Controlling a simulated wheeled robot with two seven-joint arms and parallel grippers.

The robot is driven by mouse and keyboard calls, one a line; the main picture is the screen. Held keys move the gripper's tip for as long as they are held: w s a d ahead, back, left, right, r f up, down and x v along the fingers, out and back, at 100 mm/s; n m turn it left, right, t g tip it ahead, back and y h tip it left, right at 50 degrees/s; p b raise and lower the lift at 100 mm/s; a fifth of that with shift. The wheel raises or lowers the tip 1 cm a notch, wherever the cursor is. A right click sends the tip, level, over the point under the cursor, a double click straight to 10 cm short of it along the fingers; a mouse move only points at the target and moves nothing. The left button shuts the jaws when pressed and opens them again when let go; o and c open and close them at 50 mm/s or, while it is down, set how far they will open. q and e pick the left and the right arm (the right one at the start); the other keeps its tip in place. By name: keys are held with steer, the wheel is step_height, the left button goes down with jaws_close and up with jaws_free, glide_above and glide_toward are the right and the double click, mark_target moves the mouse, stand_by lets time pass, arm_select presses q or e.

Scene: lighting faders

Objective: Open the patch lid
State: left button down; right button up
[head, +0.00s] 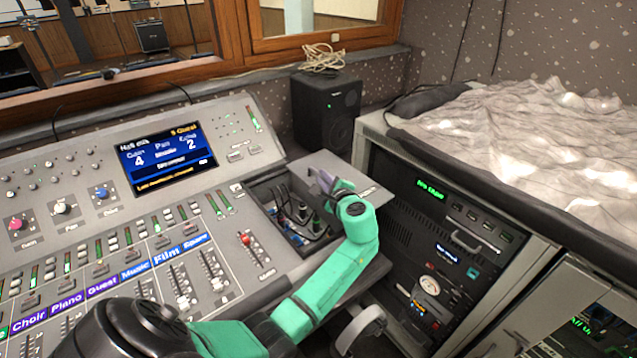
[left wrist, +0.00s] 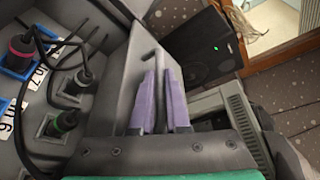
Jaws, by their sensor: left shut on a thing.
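The patch lid (head: 312,170) is a grey flap at the right end of the mixing console. It stands raised, and the patch bay (head: 290,208) beneath it is uncovered, with dark plugs and cables inside. In the left wrist view the purple fingers (left wrist: 160,104) are on either side of a thin grey part of the lid (left wrist: 125,85). Plugs with red and green rings show left of the lid there. My right gripper is not in view.
A black speaker (head: 325,112) stands behind the lid. A rack unit (head: 440,225) with a gauge is to the right, under a cloth-covered top (head: 530,130). The console's faders and a lit screen (head: 166,157) lie left of my left arm.

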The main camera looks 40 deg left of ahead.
arm_select(q)
steer(key=shift+s+f, duration=0.1)
steer(key=c, duration=1.2)
jaws_free()
steer(key=shift+d, duration=0.1)
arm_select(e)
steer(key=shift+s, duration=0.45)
arm_select(q)
steer(key=b+v, duration=0.1)
steer(key=v, duration=1.3)
steer(key=shift+d, duration=0.25)
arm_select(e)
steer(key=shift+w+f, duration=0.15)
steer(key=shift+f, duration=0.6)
arm_select(q)
steer(key=shift+s, duration=0.1)
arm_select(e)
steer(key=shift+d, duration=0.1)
